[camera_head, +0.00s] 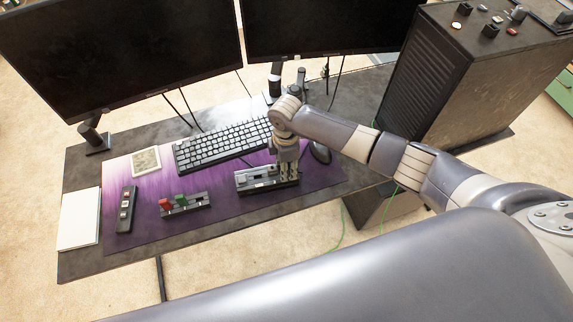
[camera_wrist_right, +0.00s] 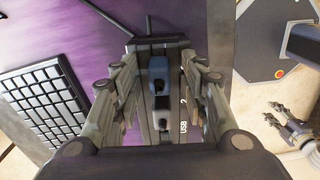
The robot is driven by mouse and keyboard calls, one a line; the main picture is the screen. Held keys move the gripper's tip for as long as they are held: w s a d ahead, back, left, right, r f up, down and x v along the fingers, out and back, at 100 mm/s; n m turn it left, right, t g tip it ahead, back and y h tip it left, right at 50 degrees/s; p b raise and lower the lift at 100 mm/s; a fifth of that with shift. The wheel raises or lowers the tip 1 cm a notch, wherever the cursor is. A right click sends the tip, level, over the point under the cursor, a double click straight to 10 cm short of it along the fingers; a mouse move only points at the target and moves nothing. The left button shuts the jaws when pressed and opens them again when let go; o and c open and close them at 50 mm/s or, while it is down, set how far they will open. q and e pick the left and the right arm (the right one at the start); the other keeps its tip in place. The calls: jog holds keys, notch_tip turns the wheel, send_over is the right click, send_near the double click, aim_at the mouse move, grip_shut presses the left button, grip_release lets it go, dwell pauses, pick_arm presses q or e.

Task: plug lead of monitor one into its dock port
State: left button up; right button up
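The dock (camera_head: 256,186) is a grey bar at the front of the purple mat, below my right gripper. My right gripper (camera_head: 287,174) points down at its right part. In the right wrist view my right gripper (camera_wrist_right: 168,92) has its fingers apart, on either side of a blue block-shaped plug (camera_wrist_right: 160,72) and a grey piece just below it. A gap shows between the right finger and these pieces. The dock's face shows the label USB 2 beside the right finger. Which lead belongs to monitor one, I cannot tell. A gripper, apparently my left (camera_wrist_right: 262,113), shows apart at the right.
The keyboard (camera_head: 222,146) lies behind the dock, with a mouse (camera_head: 320,152) to the right. A bar with red and green plugs (camera_head: 186,205), a black strip (camera_head: 126,209) and a white pad (camera_head: 79,219) lie left. Two monitors (camera_head: 120,50) and a tower (camera_head: 470,80) stand behind.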

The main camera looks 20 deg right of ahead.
notch_tip(320, 180, up, 12)
dwell(0.6)
dwell(0.4)
